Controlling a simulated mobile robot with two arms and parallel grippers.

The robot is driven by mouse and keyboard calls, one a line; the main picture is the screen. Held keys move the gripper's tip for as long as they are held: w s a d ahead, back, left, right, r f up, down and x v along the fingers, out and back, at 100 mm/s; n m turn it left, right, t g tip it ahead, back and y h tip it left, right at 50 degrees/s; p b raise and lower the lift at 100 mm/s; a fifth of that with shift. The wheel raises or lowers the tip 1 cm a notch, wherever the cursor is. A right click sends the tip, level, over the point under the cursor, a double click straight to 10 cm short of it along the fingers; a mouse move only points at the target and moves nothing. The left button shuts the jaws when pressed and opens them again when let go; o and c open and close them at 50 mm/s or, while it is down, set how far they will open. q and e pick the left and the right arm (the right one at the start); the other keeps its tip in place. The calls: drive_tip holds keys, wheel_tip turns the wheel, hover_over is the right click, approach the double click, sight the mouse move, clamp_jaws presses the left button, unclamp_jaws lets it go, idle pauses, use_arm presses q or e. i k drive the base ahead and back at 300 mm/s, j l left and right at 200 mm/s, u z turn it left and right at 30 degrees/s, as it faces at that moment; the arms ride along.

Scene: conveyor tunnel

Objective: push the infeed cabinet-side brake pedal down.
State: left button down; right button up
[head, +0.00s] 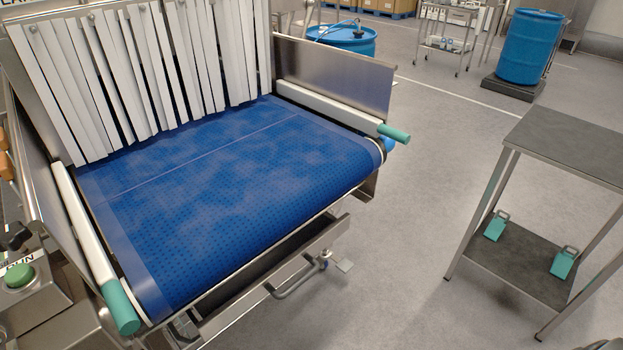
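The infeed end of the conveyor carries a blue dimpled belt (230,185) under white strip curtains (150,75). Below its right front corner is a caster (323,264) with a small pale flat pedal (344,265) sticking out to the right, close to the floor. Whether it is up or down is too small to tell. Some metal parts show low under the left front corner, but no pedal can be made out there. I cannot tell which pedal is the cabinet-side one. Neither of my grippers is in view.
A control box with a green button (19,274) and RUN label stands at the left. Teal-ended side rails (121,307) flank the belt. A metal table (570,145) with teal items on its lower shelf stands right. Floor (410,200) between is clear.

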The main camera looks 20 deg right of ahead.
sight(344, 265)
drive_tip(key=z, duration=1.05)
drive_tip(key=l+u, duration=0.1)
drive_tip(key=l, duration=0.75)
drive_tip(key=i+l+u, duration=0.15)
drive_tip(key=l, duration=0.2)
drive_tip(key=i+l+u, duration=0.15)
drive_tip(key=l, duration=0.25)
drive_tip(key=i+l+u, duration=0.2)
drive_tip(key=l, duration=0.2)
drive_tip(key=l+u, duration=0.15)
drive_tip(key=l, duration=0.25)
drive_tip(key=i, duration=0.05)
